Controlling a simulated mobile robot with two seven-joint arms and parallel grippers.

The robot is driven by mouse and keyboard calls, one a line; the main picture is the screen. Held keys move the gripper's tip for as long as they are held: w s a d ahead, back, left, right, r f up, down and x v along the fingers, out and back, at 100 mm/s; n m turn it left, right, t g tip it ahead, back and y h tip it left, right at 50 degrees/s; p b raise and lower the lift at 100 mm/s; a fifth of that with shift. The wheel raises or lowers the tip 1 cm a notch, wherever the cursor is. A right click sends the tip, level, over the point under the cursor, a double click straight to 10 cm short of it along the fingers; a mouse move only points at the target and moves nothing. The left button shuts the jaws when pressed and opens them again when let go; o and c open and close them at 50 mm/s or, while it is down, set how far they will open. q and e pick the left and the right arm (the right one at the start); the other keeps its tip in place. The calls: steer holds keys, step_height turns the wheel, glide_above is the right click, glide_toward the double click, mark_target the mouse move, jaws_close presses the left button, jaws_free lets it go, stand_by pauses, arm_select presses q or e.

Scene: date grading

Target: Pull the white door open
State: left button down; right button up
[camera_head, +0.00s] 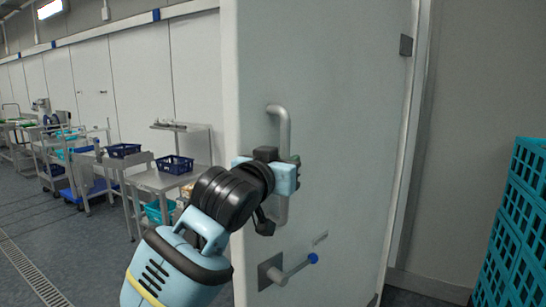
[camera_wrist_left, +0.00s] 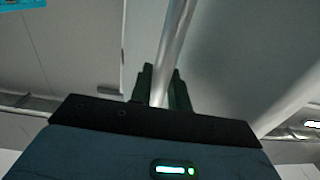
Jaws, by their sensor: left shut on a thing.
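The white door (camera_head: 345,110) stands in the middle of the head view, partly open, with its hinge side at the right. A room shows past its left edge. A vertical grey bar handle (camera_head: 284,125) is on its face. My left gripper (camera_head: 293,176) is shut on the handle; the arm hides part of the grip. In the left wrist view the handle (camera_wrist_left: 175,45) runs between the two dark fingers (camera_wrist_left: 161,90). My right gripper is not in view.
Stacked teal crates (camera_head: 520,225) stand at the right, beside the grey wall (camera_head: 475,130). Steel tables (camera_head: 165,180) with blue baskets (camera_head: 175,164) stand beyond the door's left edge. A floor drain (camera_head: 32,270) runs along the open floor at lower left.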

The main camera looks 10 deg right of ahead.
arm_select(q)
steer(key=shift+s+d+r, duration=0.15)
steer(key=shift+s+d, duration=0.15)
steer(key=shift+s, duration=0.1)
steer(key=c, duration=1.4)
jaws_free()
steer(key=shift+a, duration=0.1)
steer(key=v, duration=0.7)
steer(key=shift+s+a, duration=0.1)
steer(key=shift+s, duration=0.2)
